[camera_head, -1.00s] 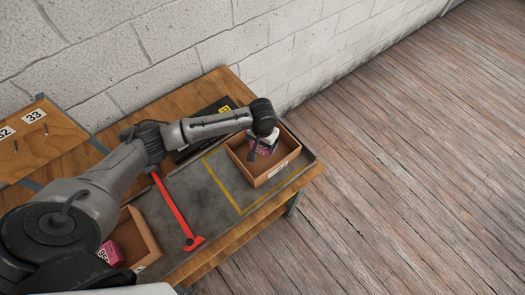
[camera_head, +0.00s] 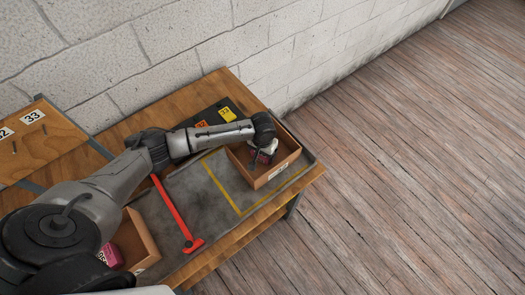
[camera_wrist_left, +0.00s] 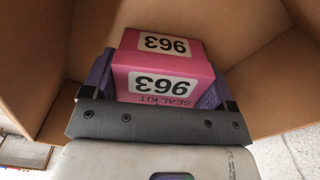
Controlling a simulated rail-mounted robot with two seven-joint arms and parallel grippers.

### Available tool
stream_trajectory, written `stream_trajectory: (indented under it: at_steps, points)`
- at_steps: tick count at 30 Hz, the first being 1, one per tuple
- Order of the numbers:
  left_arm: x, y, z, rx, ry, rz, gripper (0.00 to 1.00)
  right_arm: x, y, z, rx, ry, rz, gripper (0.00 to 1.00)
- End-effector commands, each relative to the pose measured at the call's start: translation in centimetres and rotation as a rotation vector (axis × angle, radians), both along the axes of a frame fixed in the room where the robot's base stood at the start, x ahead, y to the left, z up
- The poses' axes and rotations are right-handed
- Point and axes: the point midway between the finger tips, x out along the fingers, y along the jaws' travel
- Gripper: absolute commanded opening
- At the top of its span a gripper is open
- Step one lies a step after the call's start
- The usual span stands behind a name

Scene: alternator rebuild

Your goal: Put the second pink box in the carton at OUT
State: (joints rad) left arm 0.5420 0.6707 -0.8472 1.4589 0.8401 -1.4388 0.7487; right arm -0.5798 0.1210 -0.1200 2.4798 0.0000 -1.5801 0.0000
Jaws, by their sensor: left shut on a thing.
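My left gripper (camera_head: 262,158) is inside the open carton (camera_head: 291,163) at the far right end of the bench. In the left wrist view my left gripper (camera_wrist_left: 160,92) is shut on a pink box (camera_wrist_left: 194,75) marked "963" and "SEAL KIT", with a purple finger on each side of it. Brown carton walls (camera_wrist_left: 62,62) surround the box there. Whether the box touches the carton floor cannot be told. Another pink box (camera_head: 110,255) lies in a second open carton (camera_head: 143,238) at the near left. My right gripper is not in view.
A red T-shaped tool (camera_head: 177,213) lies on the grey mat (camera_head: 207,215) between the cartons. Yellow tape (camera_head: 222,186) marks an area around the far carton. A black tray with yellow and orange tags (camera_head: 228,113) lies by the wall.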

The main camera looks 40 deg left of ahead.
Motion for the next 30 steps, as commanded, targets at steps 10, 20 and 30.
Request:
stream_trajectory:
  at_steps: [10, 20, 30]
  points:
    - [0.0, 0.0, -0.1, 0.000, 0.000, 0.000, 1.00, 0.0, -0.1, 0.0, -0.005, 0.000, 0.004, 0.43]
    - [0.1, 0.0, 1.5, -0.001, -0.002, 0.000, 1.00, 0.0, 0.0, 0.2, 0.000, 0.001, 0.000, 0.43]
    - [0.1, 0.0, 7.8, 0.000, -0.003, 0.001, 1.00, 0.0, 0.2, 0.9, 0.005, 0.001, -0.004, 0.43]
